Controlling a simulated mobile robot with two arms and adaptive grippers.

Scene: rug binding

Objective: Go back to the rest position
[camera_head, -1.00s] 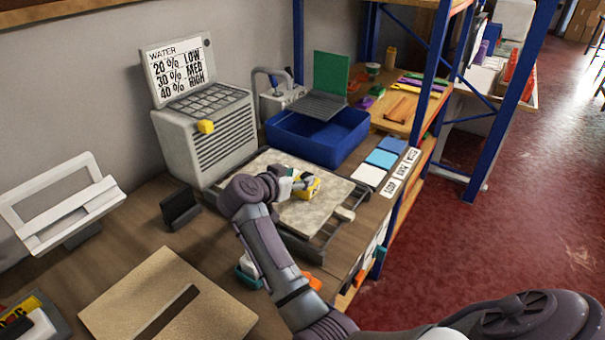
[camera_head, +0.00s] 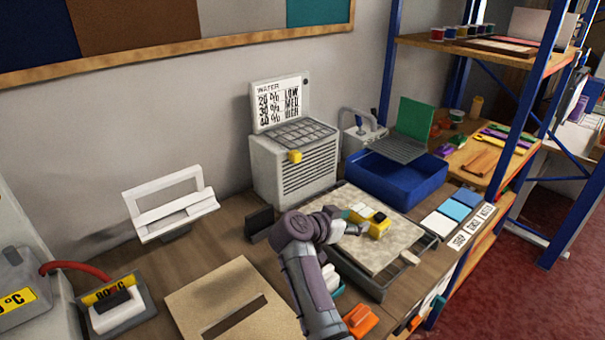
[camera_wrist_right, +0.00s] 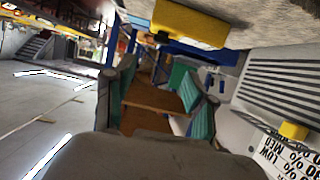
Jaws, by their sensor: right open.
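My right arm comes up from the bottom of the head view. Its gripper (camera_head: 358,226) is over the pale mat (camera_head: 403,237) in the dark tray, close beside a yellow block (camera_head: 379,226) with a dark top. I cannot tell from the head view whether it touches the block. In the right wrist view the two teal-padded fingers (camera_wrist_right: 158,105) stand apart with nothing between them. A yellow block (camera_wrist_right: 188,22) shows there at the top edge, beyond the fingertips. My left gripper is not in view.
A grey heater-like box (camera_head: 295,165) with a water chart stands behind the tray. A blue bin (camera_head: 400,180) is at the back right. A white stand (camera_head: 172,205), a tan slotted board (camera_head: 235,300) and an iron-like device (camera_head: 112,305) lie to the left. Blue shelving posts stand at right.

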